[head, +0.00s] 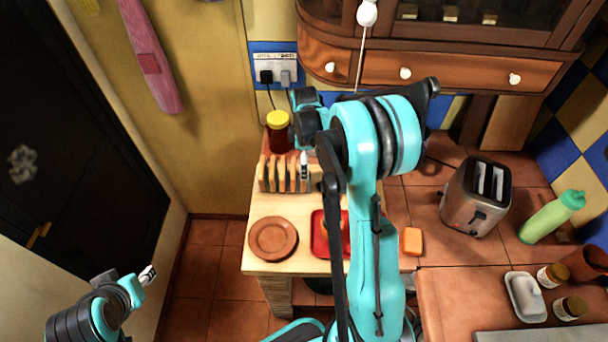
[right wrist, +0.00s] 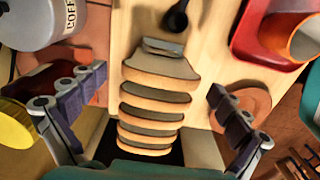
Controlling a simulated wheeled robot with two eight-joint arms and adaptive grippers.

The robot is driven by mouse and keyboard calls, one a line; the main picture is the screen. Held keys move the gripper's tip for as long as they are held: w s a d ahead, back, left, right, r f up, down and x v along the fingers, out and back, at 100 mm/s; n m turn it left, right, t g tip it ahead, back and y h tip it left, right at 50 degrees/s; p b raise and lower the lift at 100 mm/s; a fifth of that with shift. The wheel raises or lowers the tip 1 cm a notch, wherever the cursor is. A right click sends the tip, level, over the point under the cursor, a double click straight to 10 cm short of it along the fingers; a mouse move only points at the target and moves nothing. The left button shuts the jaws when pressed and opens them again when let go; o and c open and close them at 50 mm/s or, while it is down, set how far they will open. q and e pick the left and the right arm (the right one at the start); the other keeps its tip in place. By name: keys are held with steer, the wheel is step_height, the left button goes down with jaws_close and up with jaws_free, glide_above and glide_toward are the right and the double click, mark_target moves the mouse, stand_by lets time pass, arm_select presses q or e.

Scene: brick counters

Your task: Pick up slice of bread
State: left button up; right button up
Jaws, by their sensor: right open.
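Several slices of bread (head: 283,176) stand upright in a row in a rack on the wooden counter. In the right wrist view the bread slices (right wrist: 155,88) run down the middle, between the fingers. My right gripper (right wrist: 158,84) is open, one finger on each side of the row, with gaps between fingers and bread. In the head view my right gripper (head: 304,165) is mostly hidden by its own arm, over the right end of the rack. My left gripper (head: 147,275) is low at the left, far from the bread; its jaws are too small to read.
A jar with a yellow lid (head: 278,133) stands behind the rack. A brown plate (head: 273,239) and a red tray (head: 319,246) are in front. A toaster (head: 475,198), green bottle (head: 552,217) and orange block (head: 412,242) are to the right. A coffee canister (right wrist: 40,22) shows in the wrist view.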

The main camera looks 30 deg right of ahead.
steer(key=f, duration=0.3)
steer(key=shift+a+f+b, duration=0.2)
steer(key=shift+f+b, duration=0.1)
steer(key=shift+b, duration=0.05)
steer(key=shift+c, duration=0.3)
steer(key=shift+s+r, duration=0.1)
steer(key=c, duration=0.9)
steer(key=shift+o, duration=0.2)
steer(key=shift+r, duration=0.1)
